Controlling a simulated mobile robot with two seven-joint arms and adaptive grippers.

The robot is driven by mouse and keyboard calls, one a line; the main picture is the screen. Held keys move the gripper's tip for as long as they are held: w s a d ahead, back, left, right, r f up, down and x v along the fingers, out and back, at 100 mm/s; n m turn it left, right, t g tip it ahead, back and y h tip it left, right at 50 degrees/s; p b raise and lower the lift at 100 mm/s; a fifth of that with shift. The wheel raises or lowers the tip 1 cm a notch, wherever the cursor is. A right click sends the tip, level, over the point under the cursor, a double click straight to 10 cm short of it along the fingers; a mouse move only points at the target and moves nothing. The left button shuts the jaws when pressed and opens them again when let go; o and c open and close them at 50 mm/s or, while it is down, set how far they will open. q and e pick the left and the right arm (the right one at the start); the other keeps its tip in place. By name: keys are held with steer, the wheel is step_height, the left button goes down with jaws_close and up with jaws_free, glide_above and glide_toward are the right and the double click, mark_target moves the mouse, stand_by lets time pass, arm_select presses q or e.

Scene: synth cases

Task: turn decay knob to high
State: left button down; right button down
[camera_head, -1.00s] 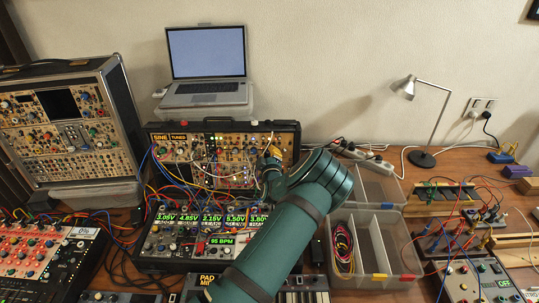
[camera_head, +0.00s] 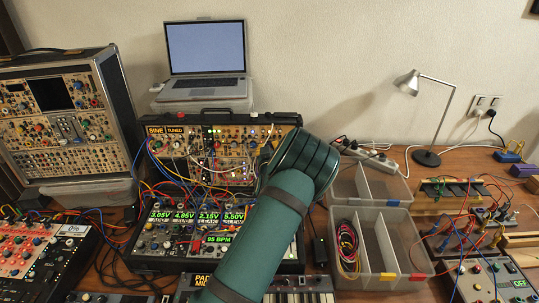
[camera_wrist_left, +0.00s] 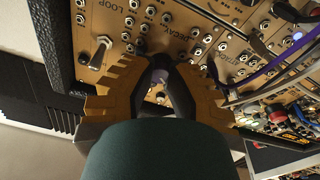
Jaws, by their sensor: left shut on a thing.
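The knob sits on a tan panel, just below the printed label DECAY (camera_wrist_left: 156,40). The fingers hide most of the knob, so its pointer position cannot be read. In the head view, my left arm reaches to the right part of the modular synth case (camera_head: 222,118), and its wrist covers the gripper and the knob. My right gripper does not show.
A toggle switch (camera_wrist_left: 101,52) stands close left of the fingers under LOOP. Patch cables (camera_wrist_left: 270,75) cross the panel at right. In the head view, a laptop (camera_head: 206,60) stands behind the case, and clear plastic bins (camera_head: 385,245) lie right of my arm.

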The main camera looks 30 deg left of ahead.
arm_select(q)
steer(key=m+h+b, duration=0.1)
steer(key=m+b, duration=0.1)
steer(key=m, duration=0.3)
steer(key=m+h+b, duration=0.1)
steer(key=m+b, duration=0.1)
steer(key=m, duration=0.4)
steer(key=shift+a+b, duration=0.1)
steer(key=shift+b, duration=0.2)
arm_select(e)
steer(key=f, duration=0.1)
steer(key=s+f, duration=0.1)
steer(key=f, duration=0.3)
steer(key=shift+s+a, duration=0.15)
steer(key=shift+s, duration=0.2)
arm_select(q)
steer(key=shift+r+m, duration=0.1)
steer(key=shift+m, duration=0.3)
steer(key=c, duration=0.9)
jaws_free()
steer(key=shift+o, duration=0.2)
steer(key=v, duration=1.2)
